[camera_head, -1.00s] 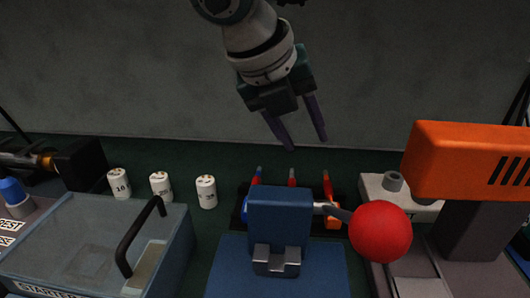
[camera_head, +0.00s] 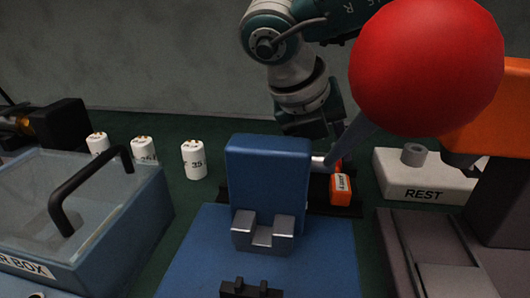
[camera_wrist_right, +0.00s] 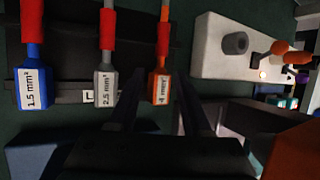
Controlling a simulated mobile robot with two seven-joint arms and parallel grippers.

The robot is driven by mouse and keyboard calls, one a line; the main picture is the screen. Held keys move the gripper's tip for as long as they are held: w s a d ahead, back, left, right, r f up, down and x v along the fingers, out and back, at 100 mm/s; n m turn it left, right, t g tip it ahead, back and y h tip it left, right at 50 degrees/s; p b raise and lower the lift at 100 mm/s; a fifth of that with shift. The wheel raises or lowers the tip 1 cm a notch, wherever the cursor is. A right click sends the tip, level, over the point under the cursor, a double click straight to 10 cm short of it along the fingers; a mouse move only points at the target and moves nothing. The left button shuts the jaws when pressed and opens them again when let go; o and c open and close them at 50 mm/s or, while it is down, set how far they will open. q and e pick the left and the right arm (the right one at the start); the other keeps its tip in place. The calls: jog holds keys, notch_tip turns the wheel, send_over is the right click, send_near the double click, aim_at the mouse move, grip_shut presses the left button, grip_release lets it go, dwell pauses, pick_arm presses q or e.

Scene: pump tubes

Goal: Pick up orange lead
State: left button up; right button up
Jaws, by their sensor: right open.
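The orange lead (camera_head: 341,187) stands in a black rack behind the blue fixture, its top partly hidden. In the right wrist view the orange lead (camera_wrist_right: 160,84) has a white "4 mm²" label and a red sleeve. My right gripper (camera_wrist_right: 160,100) is open, its dark fingers pointing toward the orange lead, one to each side in the picture; I cannot tell whether they touch it. In the head view my right gripper's body (camera_head: 306,112) is above and behind the blue fixture, with its fingertips hidden. My left gripper is not in view.
A grey lead (camera_wrist_right: 106,86) and a blue lead (camera_wrist_right: 33,88) stand beside the orange one. The blue fixture (camera_head: 266,185) is in front. A large red ball (camera_head: 427,65) looms at upper right. A white REST block (camera_head: 425,180) stands right; a lidded box (camera_head: 130,225) stands left.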

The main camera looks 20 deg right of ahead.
aim_at(337, 172)
jog(key=b+x, duration=0.1)
jog(key=x, duration=0.4)
jog(key=shift+w+d, duration=0.1)
jog(key=shift+r, duration=0.1)
grip_shut()
dwell(0.4)
